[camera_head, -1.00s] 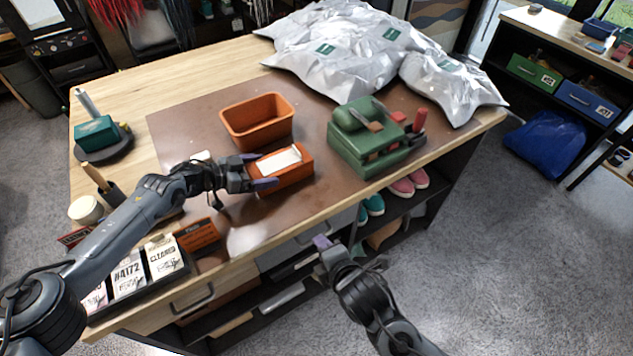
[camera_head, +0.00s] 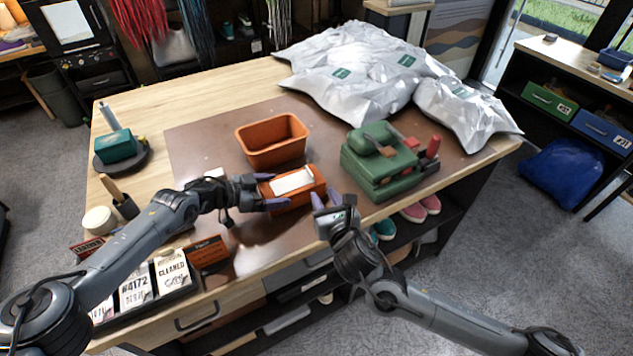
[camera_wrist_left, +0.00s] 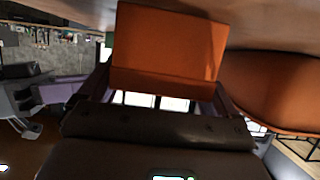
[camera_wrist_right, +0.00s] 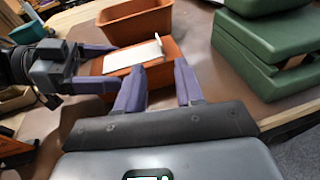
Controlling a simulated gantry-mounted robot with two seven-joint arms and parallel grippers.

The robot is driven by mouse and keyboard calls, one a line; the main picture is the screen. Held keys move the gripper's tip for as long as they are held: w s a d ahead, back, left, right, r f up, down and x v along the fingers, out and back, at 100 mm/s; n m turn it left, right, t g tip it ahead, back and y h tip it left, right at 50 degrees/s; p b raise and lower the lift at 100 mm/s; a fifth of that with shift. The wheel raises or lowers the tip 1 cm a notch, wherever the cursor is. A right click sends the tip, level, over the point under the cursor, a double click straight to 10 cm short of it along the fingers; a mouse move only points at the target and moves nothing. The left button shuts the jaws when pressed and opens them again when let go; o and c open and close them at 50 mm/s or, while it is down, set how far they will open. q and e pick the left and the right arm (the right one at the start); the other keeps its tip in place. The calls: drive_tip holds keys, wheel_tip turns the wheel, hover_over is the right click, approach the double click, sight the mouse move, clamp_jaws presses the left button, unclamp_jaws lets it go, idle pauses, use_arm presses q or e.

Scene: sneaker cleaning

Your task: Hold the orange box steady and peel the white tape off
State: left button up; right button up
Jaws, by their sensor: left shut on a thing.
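The orange box (camera_head: 313,187) sits on the brown mat near the table's front edge. White tape (camera_head: 293,180) lies along its top; in the right wrist view the tape (camera_wrist_right: 135,55) has one end sticking up. My left gripper (camera_head: 272,191) is shut on the box from the left, with its fingers on either side. The box (camera_wrist_left: 168,45) fills the middle of the left wrist view. My right gripper (camera_head: 327,200) is just right of the box, apart from the tape. Its two fingers (camera_wrist_right: 160,85) are spread with nothing between them.
An open orange bin (camera_head: 272,140) stands right behind the box. Silver bags (camera_head: 355,70) lie at the back. Cards in a tray (camera_head: 150,285) stand at the front left. The brown mat (camera_head: 205,150) has free room at left.

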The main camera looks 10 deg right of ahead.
sight(314, 184)
drive_tip(key=x, duration=0.9)
drive_tip(key=shift+w+a, duration=0.1)
drive_tip(key=shift+w, duration=0.1)
clamp_jaws()
